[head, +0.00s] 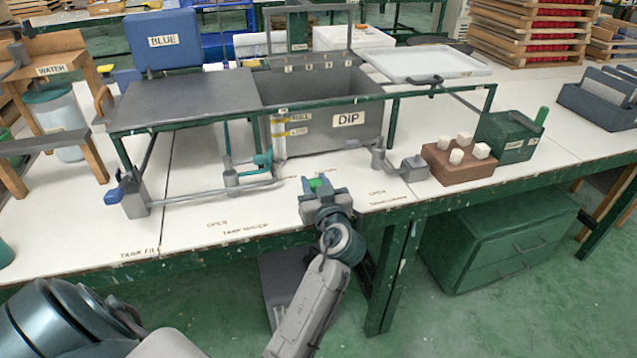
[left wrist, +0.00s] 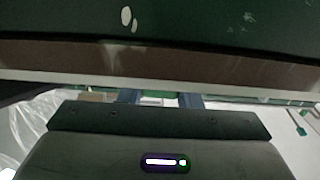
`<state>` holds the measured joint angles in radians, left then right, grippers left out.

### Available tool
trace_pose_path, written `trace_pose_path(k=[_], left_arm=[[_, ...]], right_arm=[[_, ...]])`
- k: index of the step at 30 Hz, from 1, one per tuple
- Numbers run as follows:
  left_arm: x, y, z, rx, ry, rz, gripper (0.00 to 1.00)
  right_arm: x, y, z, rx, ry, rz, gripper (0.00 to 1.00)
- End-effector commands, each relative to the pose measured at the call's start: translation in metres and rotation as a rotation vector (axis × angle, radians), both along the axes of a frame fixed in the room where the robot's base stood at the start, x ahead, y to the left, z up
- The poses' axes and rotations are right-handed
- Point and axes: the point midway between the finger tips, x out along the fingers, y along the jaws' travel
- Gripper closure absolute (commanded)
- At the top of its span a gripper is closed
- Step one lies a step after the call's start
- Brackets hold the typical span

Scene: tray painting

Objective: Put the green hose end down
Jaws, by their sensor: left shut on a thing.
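My left gripper (head: 320,187) is at the front edge of the white table, below and in front of the grey DIP tank (head: 350,132). A small green piece, which looks like the green hose end (head: 319,183), sits between its blue fingertips, and the gripper is shut on it. In the left wrist view the green piece (left wrist: 155,95) shows as a narrow strip between the two fingers (left wrist: 159,99). Most of it is hidden by the gripper body, and I cannot tell whether it touches the table. My right gripper is not in view.
A pipe with a grey fitting (head: 413,168) and a brown block (head: 458,165) with white cubes stand to the right. The tabletop (head: 215,215) at front left is clear apart from printed labels.

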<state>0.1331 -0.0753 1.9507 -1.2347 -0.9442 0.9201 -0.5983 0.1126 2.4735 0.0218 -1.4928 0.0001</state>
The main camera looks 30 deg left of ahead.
Motion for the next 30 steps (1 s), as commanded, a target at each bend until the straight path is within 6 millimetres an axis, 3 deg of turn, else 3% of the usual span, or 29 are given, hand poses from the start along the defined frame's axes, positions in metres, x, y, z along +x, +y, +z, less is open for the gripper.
trace_pose_path(k=[11,12,15,30], left_arm=[[-0.0001,0.0000,-0.0025,0.000,-0.001,0.000,0.93],[-0.0001,0.0000,-0.0025,0.000,-0.001,0.000,0.68],[-0.0001,0.0000,-0.0017,0.001,-0.001,0.000,0.48],[0.0000,0.0000,0.0024,0.001,-0.001,0.000,0.48]], right_arm=[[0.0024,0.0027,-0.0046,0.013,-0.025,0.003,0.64],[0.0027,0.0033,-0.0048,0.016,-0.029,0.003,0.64],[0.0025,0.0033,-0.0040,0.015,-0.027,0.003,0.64],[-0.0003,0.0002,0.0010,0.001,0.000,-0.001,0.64]])
